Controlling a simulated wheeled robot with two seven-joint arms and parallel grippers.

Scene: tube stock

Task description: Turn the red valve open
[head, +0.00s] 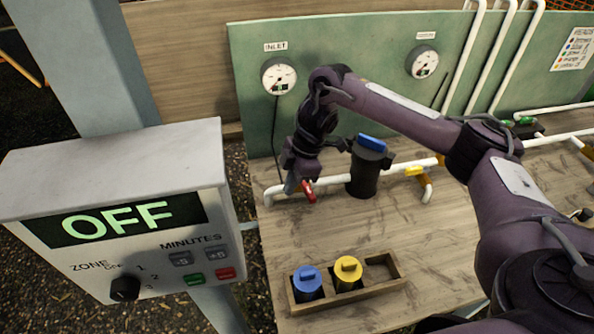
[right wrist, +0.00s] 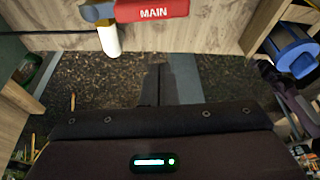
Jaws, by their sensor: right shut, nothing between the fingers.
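The red valve handle (head: 308,190) sits on the white pipe at the table's left, below the inlet gauge. In the right wrist view the red handle (right wrist: 152,11), marked MAIN, shows at the top edge, partly cut off. It lies across the line of the short white pipe end (right wrist: 108,40) there. My left gripper is not in view.
A dark filter canister (head: 364,178) with a blue top stands right of the valve. A yellow valve handle (head: 414,171) is farther right. A wooden tray (head: 372,294) holds blue and yellow capped items. A control box (head: 60,262) reading OFF stands at the left. The table's middle is clear.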

